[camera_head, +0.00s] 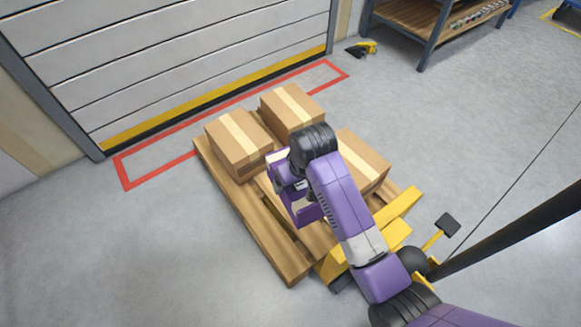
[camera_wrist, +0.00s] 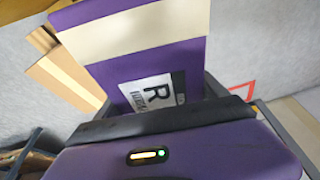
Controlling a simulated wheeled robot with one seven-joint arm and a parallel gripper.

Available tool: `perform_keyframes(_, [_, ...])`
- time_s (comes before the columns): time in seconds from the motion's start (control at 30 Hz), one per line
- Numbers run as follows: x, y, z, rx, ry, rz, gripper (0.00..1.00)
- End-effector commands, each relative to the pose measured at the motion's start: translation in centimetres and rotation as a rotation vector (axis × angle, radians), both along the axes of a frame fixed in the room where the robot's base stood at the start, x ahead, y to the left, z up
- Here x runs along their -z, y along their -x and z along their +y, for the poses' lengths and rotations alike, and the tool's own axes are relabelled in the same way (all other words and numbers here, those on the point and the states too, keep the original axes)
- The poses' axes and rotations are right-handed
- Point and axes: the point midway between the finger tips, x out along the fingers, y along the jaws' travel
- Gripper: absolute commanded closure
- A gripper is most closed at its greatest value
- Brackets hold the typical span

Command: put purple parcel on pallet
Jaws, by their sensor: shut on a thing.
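The purple parcel (camera_wrist: 135,65) fills the upper middle of the wrist view, with a cream tape band and a white label marked R. My gripper (camera_wrist: 160,122) is shut on it. In the head view my gripper (camera_head: 292,183) is over the wooden pallet (camera_head: 255,222), and my arm hides much of the parcel (camera_head: 308,213). The parcel is over the front-left part of the pallet; I cannot tell whether it touches the boards.
Cardboard boxes stand on the pallet at the left (camera_head: 240,148), back (camera_head: 292,110) and right (camera_head: 362,160). A yellow pallet jack (camera_head: 402,207) is at its right. A shutter door (camera_head: 170,55) and red floor outline (camera_head: 150,178) lie behind. Floor at left is clear.

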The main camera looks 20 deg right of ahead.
Motion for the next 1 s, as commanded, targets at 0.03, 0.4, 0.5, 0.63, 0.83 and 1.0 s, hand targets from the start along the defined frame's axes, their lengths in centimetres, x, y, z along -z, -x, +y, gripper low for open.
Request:
perform_keyframes(0.03, [-0.6, -0.4, 0.0, -0.016, -0.002, 0.0, 0.88])
perform_keyframes(0.4, [3.3, -1.7, -0.5, -0.138, 0.0, -0.008, 0.88])
perform_keyframes(0.5, [4.6, -1.8, -0.6, -0.15, 0.001, -0.011, 0.88])
perform_keyframes(0.63, [5.9, -1.9, -0.6, -0.155, 0.003, -0.014, 0.88])
perform_keyframes(0.83, [7.8, -1.9, -0.7, -0.161, 0.004, -0.016, 0.88])
perform_keyframes(1.0, [9.1, -1.9, -0.7, -0.163, 0.005, -0.015, 0.88])
